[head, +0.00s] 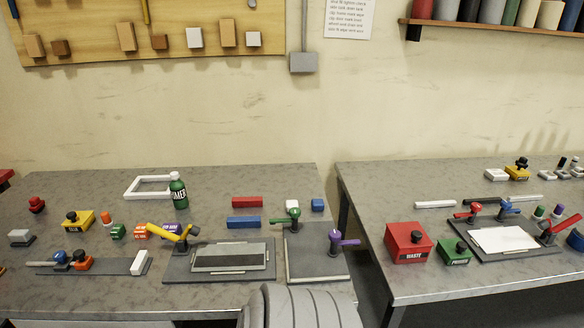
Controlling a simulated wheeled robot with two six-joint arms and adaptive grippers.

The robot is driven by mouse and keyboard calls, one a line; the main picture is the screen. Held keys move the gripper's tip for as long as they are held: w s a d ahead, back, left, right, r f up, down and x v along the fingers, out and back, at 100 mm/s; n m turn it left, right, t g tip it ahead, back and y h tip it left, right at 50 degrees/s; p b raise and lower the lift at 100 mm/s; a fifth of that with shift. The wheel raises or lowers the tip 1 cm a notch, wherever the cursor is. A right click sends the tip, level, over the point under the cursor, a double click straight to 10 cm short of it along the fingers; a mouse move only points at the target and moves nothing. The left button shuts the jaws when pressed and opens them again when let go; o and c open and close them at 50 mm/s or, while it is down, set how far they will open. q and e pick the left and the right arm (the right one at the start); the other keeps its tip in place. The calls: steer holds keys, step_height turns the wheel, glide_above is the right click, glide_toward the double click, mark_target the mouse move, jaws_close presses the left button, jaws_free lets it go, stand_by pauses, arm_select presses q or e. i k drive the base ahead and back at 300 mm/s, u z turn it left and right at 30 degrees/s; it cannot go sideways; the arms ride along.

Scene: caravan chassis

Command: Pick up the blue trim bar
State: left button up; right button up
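The blue trim bar (244,222) lies flat on the left workbench, a short blue block. It sits just in front of a red bar (247,202) and behind the grey plate fixture (176,269). Its top and front face show, and nothing covers it. Neither of my grippers is in view.
A green bottle (179,192) and a white frame (135,190) stand to the bar's left. A yellow-handled clamp (172,232) is front left. A gap separates the right workbench (380,176).

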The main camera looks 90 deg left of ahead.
mark_target(254, 221)
steer(key=u, duration=2.25)
